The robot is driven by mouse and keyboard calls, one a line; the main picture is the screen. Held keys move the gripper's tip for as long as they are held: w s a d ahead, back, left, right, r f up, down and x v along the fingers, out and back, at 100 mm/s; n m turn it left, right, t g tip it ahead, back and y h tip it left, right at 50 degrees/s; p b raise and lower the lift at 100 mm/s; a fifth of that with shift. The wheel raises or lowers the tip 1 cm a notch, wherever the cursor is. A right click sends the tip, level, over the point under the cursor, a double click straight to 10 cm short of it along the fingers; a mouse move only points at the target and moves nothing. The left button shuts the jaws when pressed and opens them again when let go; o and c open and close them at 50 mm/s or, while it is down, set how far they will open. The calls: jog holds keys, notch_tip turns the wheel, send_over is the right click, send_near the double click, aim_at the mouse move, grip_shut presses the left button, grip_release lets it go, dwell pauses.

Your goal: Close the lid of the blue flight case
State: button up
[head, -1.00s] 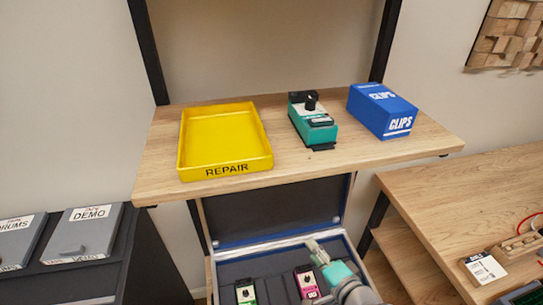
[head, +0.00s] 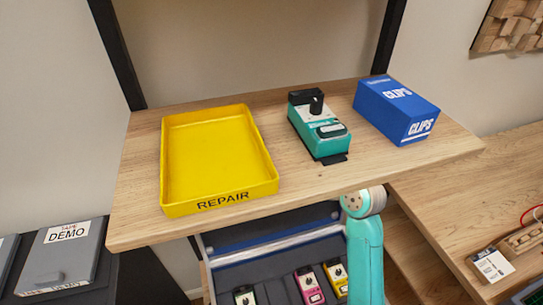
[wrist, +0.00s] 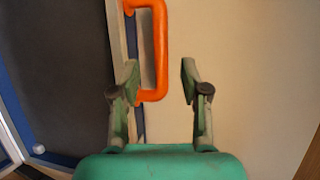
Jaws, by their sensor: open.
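The blue-edged flight case (head: 285,263) stands open below the shelf, with pedals in its dark insert. Its lid (head: 262,230) stands up at the back; the shelf hides its upper part. In the wrist view, the dark lid lining (wrist: 60,70) with blue edging is at left. An orange handle (wrist: 160,50) is by the lid's edge. My gripper (wrist: 158,80) is open, and the handle's near end shows between its fingertips. I cannot tell whether they touch it. In the head view, my gripper is hidden; only my turquoise arm shows at the case's right.
The wooden shelf (head: 225,225) overhangs the case. It holds a yellow REPAIR tray (head: 219,203), a teal pedal (head: 318,130) and a blue CLIPS box (head: 397,110). A wooden bench (head: 455,195) is at right, and a grey DEMO case (head: 62,258) is at left.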

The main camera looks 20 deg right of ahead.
jog(key=x, duration=0.7)
grip_shut()
